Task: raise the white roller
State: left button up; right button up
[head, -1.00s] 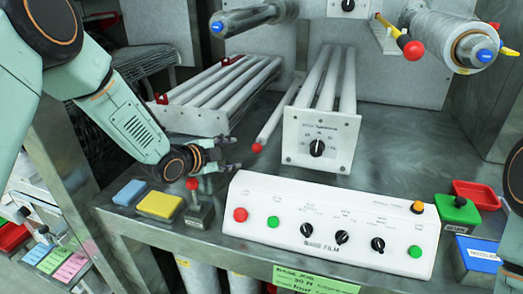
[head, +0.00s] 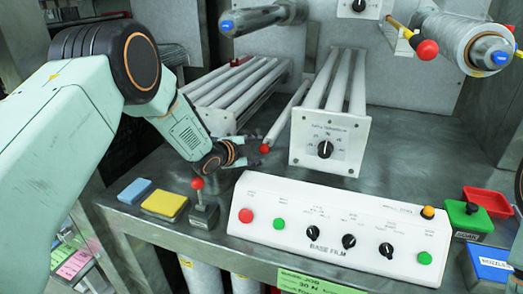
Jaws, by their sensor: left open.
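A thin white roller (head: 287,114) with a red ball (head: 265,149) on its near end slopes low along the left side of a white box-fronted roller unit (head: 330,142). My left gripper (head: 243,152) is open, just left of the red ball, with its fingers pointing right towards it. A small gap seems to lie between the fingertips and the ball. Nothing shows between the fingers. My right gripper is not in view.
A white control panel (head: 330,228) with knobs and buttons stands in front. A red-knobbed lever (head: 198,184) stands below my left gripper, beside yellow (head: 164,204) and blue (head: 134,191) pads. A bank of rollers (head: 235,88) lies behind. A film roll (head: 462,45) hangs upper right.

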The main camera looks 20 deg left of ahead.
aim_at(261, 150)
pick_arm(q)
jog(key=shift+a+x, duration=0.15)
jog(key=shift+x, duration=0.75)
jog(key=shift+a+x, duration=0.2)
jog(key=shift+x, duration=0.7)
jog(key=shift+s+d+r, duration=0.15)
jog(key=shift+s+d, duration=0.1)
jog(key=shift+d, duration=0.05)
jog(key=shift+w+a+f, duration=0.2)
jog(key=shift+w+f, duration=0.05)
jog(key=c, duration=0.4)
grip_shut()
jog(key=shift+d+f, duration=0.1)
